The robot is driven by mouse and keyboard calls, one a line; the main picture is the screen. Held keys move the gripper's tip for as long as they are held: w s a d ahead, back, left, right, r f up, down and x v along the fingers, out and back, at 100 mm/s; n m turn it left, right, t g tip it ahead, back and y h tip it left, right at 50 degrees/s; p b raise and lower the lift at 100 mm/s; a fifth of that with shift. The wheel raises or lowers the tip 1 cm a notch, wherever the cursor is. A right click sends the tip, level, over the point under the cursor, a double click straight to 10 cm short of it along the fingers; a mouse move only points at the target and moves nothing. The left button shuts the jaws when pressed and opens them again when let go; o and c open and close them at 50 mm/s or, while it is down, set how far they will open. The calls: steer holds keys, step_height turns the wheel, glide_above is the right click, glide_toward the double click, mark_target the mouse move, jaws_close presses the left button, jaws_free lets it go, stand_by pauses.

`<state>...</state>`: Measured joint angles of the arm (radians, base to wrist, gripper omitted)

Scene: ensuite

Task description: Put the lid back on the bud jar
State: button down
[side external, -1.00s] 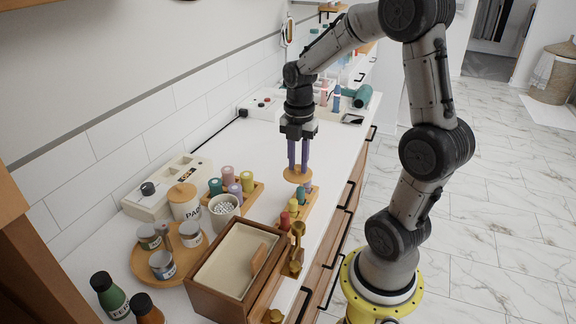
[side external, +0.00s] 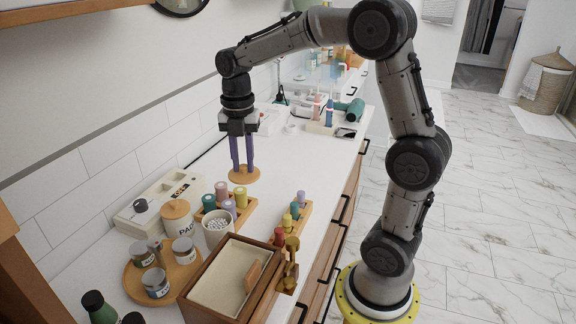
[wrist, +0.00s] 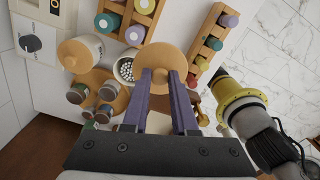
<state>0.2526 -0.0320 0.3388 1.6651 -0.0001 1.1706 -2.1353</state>
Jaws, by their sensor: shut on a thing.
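My gripper (side external: 243,168) is shut on a round wooden lid (side external: 244,175) and holds it level above the counter, behind the rack of coloured bottles. The lid (wrist: 160,62) also shows between the fingertips in the wrist view. The bud jar, a white open jar (side external: 217,236) full of white buds (side external: 217,223), stands in front of that rack, below and to the left of the lid. In the wrist view the buds (wrist: 126,69) show just left of the lid, which is close to the jar's rim in that picture.
A lidded white jar (side external: 178,222) marked "PA..." stands left of the bud jar. A round wooden tray (side external: 137,287) holds small jars. Wooden racks of bottles (side external: 240,215) (side external: 303,213) and a wooden box (side external: 195,310) stand close by.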

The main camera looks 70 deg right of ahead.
steer(key=w+a+f+n, duration=0.2)
steer(key=w+a, duration=0.3)
steer(key=a, duration=0.2)
steer(key=shift+s+f, duration=0.15)
steer(key=shift+f, duration=1.45)
steer(key=shift+s+f, duration=0.1)
steer(key=shift+f, duration=1.5)
steer(key=shift+f, duration=0.15)
steer(key=shift+c, duration=0.7)
jaws_free()
step_height(320, 180, up, 7)
stand_by(0.7)
